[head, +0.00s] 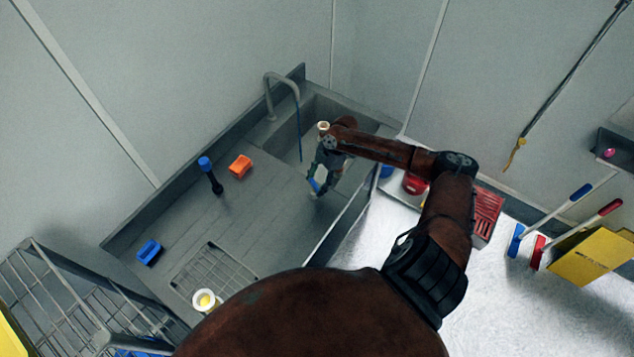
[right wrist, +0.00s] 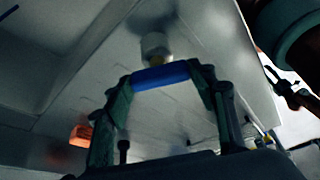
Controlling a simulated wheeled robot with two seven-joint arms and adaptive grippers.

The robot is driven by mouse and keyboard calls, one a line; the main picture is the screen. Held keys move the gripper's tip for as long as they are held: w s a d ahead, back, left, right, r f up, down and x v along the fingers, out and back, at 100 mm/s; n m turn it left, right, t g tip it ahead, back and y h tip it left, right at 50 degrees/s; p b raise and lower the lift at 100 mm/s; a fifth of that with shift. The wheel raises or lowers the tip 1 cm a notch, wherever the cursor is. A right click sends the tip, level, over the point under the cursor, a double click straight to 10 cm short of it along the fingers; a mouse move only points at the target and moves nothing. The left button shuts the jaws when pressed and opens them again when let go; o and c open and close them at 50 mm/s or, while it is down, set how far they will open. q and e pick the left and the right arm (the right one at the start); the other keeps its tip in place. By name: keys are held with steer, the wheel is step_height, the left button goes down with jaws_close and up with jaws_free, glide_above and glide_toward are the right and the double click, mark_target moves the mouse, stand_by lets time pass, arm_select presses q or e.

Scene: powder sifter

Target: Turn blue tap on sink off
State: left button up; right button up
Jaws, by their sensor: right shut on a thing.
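The sink (head: 345,110) with its tall curved spout (head: 283,78) stands in the corner of the steel counter. My right gripper (head: 321,184) is at the front edge of the sink. The blue tap handle (right wrist: 162,76) lies between its two fingers in the right wrist view, and the fingers are closed on its ends. A pale metal stem stands behind the handle. In the head view only a small blue part of the tap handle (head: 316,186) shows past the gripper. My left gripper is not in view.
A wire rack (head: 60,300) stands at lower left.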

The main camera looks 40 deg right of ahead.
steer(key=n+g, duration=0.1)
steer(key=n, duration=0.1)
steer(key=n+g+b, duration=0.1)
steer(key=n, duration=0.2)
steer(key=shift+w+a, duration=0.1)
steer(key=shift+w, duration=0.05)
steer(key=shift+n, duration=0.3)
stand_by(0.3)
steer(key=o, duration=1.2)
steer(key=shift+c, duration=0.2)
steer(key=v, duration=1.2)
steer(key=shift+w+a, duration=0.1)
